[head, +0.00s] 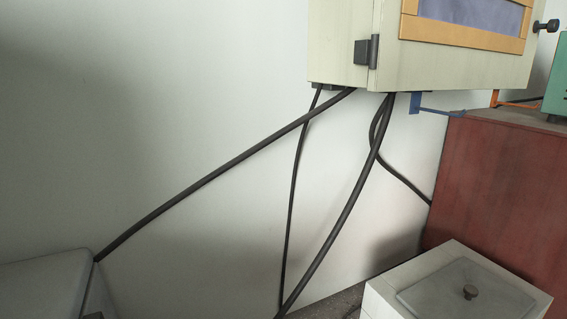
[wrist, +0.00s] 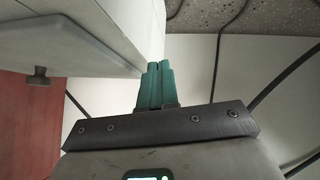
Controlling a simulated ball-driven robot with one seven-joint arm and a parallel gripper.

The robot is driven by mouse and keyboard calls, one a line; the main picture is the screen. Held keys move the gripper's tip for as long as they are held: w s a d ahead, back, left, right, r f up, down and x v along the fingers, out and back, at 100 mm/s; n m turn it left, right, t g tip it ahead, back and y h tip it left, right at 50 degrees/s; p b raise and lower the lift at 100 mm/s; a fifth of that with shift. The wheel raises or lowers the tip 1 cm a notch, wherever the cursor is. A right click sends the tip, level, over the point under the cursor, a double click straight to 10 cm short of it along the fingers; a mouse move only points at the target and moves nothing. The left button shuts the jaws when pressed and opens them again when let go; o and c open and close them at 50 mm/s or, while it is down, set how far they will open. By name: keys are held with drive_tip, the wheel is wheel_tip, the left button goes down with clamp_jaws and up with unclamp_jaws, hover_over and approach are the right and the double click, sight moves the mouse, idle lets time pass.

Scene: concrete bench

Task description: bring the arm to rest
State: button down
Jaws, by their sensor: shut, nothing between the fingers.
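My gripper (wrist: 159,66) shows only in the wrist view. Its two teal fingers are together, with nothing between them. In that picture the fingertips are close to the edge of a pale box (wrist: 85,35); I cannot tell whether they touch it. The head view shows no part of my gripper.
In the head view a pale box with a knobbed lid (head: 402,303) stands at the lower right, before a red cabinet (head: 500,185). A cream wall cabinet (head: 340,45) hangs above. Dark cables (head: 215,175) run down from it. A pale casing (head: 45,285) is lower left.

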drive_tip(key=s+a+f+m+g, duration=0.1)
drive_tip(key=s+f, duration=0.3)
drive_tip(key=s, duration=0.5)
drive_tip(key=s+a+f+m+g+h, duration=0.1)
drive_tip(key=s+f+g, duration=0.3)
drive_tip(key=s, duration=0.6)
drive_tip(key=s+a+f+m+g, duration=0.3)
drive_tip(key=s+f, duration=0.3)
drive_tip(key=s, duration=0.4)
drive_tip(key=shift+s+a+f, duration=0.1)
drive_tip(key=shift+s+a, duration=0.15)
drive_tip(key=shift+a, duration=0.05)
